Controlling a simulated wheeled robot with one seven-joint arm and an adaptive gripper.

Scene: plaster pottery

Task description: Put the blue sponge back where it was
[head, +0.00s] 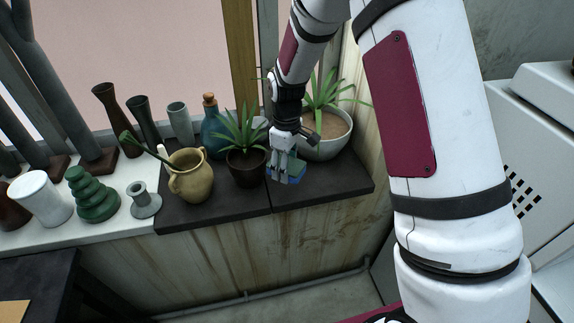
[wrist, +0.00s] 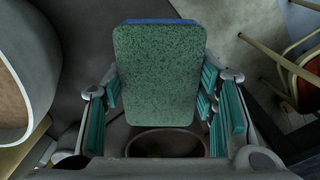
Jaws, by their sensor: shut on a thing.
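The blue sponge (head: 296,169) has a green scouring face and a blue layer. My gripper (head: 284,171) is shut on it, over the dark slab at the right end of the sill. In the wrist view the sponge (wrist: 160,75) stands between the finger pads of my gripper (wrist: 162,88), its green face toward the camera and a blue edge at the top. I cannot tell whether the sponge touches the slab.
The dark slab (head: 335,188) has bare room at its front right. A large white planter (head: 330,146) stands behind right, a dark potted plant (head: 246,166) to the left. Further left are a yellow jug (head: 190,180), a blue bottle (head: 212,128) and a green stacked vase (head: 93,201).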

